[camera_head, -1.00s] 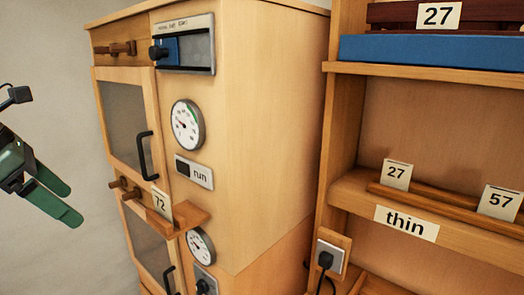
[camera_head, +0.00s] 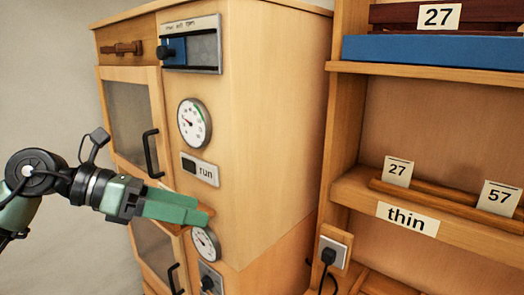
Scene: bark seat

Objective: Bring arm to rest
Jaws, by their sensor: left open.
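My left gripper (camera_head: 205,208) with green fingers is in front of the wooden cabinet (camera_head: 265,130). It points right, just below the "run" label and above the lower dial. It is open, with its fingers seen nearly edge-on, and no object shows between them. It covers most of the small wooden ledge (camera_head: 211,210), and the "72" card there is hidden. Whether the fingers touch the ledge I cannot tell. My right gripper is not in view.
The cabinet has an upper door (camera_head: 128,115) with a black handle, a lower door (camera_head: 157,250), an upper dial (camera_head: 194,124) and a lower dial (camera_head: 206,243). A shelf unit (camera_head: 345,130) with number cards stands at right. A plug (camera_head: 328,256) sits in a socket. Bare wall is at left.

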